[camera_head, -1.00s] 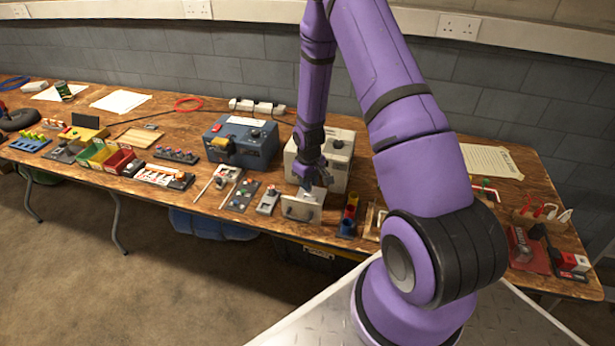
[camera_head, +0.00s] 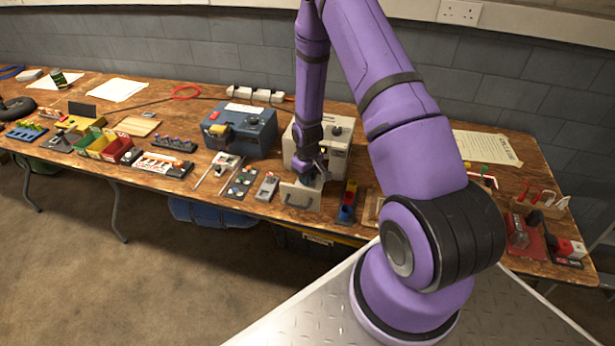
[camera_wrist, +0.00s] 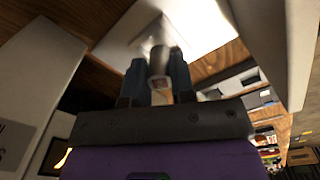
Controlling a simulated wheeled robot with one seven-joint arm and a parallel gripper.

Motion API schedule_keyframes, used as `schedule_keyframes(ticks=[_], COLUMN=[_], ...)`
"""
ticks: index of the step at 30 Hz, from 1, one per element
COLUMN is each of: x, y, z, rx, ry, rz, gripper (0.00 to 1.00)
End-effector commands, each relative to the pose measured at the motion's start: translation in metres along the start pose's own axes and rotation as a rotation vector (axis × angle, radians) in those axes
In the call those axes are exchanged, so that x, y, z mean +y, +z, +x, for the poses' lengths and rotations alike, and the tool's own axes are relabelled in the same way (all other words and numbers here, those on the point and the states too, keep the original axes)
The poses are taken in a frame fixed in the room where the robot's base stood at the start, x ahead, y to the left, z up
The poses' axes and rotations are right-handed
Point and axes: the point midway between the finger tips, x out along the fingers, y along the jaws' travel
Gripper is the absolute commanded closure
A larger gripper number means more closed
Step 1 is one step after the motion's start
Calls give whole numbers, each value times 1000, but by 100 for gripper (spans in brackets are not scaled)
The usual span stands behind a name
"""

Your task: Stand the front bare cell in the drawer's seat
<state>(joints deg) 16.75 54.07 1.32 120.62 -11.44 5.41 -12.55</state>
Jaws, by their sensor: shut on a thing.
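My gripper (camera_head: 312,178) is over the open drawer (camera_head: 299,197) at the front of the cream box (camera_head: 341,135); the drawer front with its handle faces the bench edge. In the wrist view my gripper (camera_wrist: 158,82) is shut on a bare cell (camera_wrist: 158,62), a pale grey cylinder between the two dark fingers. In the head view the cell is hidden or too small to make out. The drawer's seat is hidden behind my gripper and the drawer front, so I cannot tell whether the cell touches it.
A blue box (camera_head: 240,130) stands left of the cream box. A small grey device (camera_head: 267,187) sits close left of the drawer. A row of red, yellow and blue cups (camera_head: 348,203) stands close to its right. Sorting bins (camera_head: 105,146) are farther left.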

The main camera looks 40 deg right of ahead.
Motion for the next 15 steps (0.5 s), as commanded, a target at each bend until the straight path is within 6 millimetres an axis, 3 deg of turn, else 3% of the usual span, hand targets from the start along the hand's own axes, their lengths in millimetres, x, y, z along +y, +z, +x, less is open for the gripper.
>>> schedule_keyframes(ticks=[15], x=[0], y=[0], z=[8], rx=[0], ry=[0], rz=[0], gripper=[100])
